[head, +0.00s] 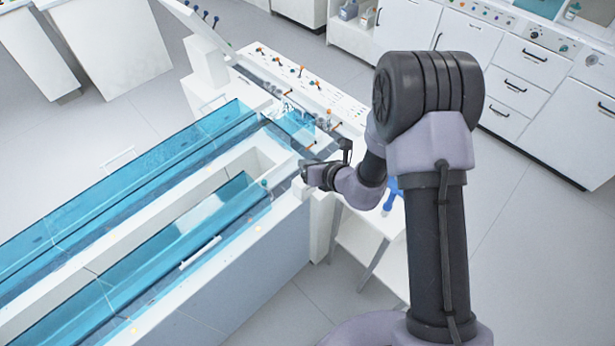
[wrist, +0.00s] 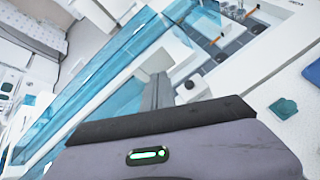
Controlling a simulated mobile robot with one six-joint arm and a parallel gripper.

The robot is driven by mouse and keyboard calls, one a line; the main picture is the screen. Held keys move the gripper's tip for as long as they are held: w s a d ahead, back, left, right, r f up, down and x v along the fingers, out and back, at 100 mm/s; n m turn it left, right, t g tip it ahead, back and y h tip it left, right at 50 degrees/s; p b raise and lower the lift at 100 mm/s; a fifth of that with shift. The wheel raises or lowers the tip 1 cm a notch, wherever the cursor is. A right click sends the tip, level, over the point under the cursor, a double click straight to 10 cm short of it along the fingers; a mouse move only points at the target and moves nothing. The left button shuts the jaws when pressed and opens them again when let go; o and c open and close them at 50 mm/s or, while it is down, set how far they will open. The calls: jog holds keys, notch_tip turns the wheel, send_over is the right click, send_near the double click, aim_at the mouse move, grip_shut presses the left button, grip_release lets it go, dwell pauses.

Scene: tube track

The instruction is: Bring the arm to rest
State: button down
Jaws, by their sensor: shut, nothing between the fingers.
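My arm reaches over the corner of a white bench with long blue-tinted glass channels, the tube track (head: 130,205). My gripper (head: 305,172) is small in the head view, beside the right end of the track, near its white rim. In the wrist view, the dark fingers (wrist: 158,92) show together beyond the wrist housing, shut and empty. The blue track (wrist: 110,85) runs diagonally behind them. Whether the gripper touches the bench cannot be told.
A white panel with orange-tipped pegs (head: 300,75) stands behind the track's end. A blue object (head: 391,192) is partly hidden behind my arm. White cabinets (head: 515,90) line the back right. Grey floor (head: 530,270) is clear at the right.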

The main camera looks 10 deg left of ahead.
jog(key=s+a+r+n+g+y+b, duration=0.1)
jog(key=s+a+r+n+y+b, duration=0.2)
jog(key=r+n, duration=0.5)
jog(key=s+d+r+n+g+b, duration=0.1)
jog(key=s+r+n+g+b, duration=0.3)
jog(key=s+r+n, duration=0.7)
jog(key=s+d+f+n+t+h+b, duration=0.2)
jog(key=s+d+f+n+h+b, duration=0.2)
jog(key=s+d, duration=1.2)
jog(key=d+n+h+b, duration=0.1)
jog(key=n+h+b, duration=0.1)
jog(key=n+h, duration=0.2)
jog(key=shift+d+f+h+b, duration=0.2)
jog(key=shift+d+h+b, duration=0.05)
jog(key=shift+h+b, duration=0.15)
